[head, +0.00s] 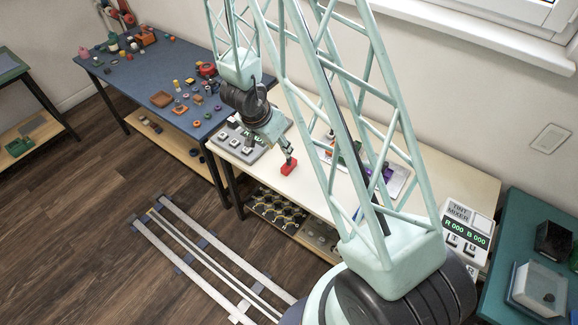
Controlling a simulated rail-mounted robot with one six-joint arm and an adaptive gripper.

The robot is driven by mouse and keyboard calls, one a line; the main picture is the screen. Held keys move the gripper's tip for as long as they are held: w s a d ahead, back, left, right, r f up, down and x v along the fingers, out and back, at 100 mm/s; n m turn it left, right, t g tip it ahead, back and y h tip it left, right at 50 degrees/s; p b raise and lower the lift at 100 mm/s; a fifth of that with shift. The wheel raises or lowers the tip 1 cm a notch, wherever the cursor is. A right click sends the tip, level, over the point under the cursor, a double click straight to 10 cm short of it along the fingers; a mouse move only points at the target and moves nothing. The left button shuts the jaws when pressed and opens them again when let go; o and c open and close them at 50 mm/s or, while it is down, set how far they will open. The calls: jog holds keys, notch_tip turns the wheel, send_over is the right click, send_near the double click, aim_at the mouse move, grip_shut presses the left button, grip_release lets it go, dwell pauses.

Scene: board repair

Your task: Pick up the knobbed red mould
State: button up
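A small red block (288,168), which looks like the red mould, is on or just above the pale middle table (312,193), near its front edge. My gripper (289,157) points down directly over the block, with its fingertips at the block's top. The knob cannot be made out; the fingers cover that spot. The fingers look close together, but the view is too small to show whether they are closed on the knob.
A grey block with several switches (238,141) stands left of my gripper. A tray with green and purple items (398,180) lies behind my arm's lattice. A tint mixer (466,230) stands at the right end. The blue table (135,75) at left holds many small parts.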

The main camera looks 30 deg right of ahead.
aim_at(289, 160)
jog(key=shift+b+x, duration=1.15)
jog(key=shift+x, duration=3.15)
jog(key=shift+d+f, duration=0.1)
jog(key=shift+s+b+x, duration=0.2)
jog(key=shift+b+x, duration=0.1)
jog(key=shift+x, duration=2.2)
jog(key=shift+d, duration=0.1)
jog(key=shift+c, duration=0.7)
jog(key=c, duration=0.8)
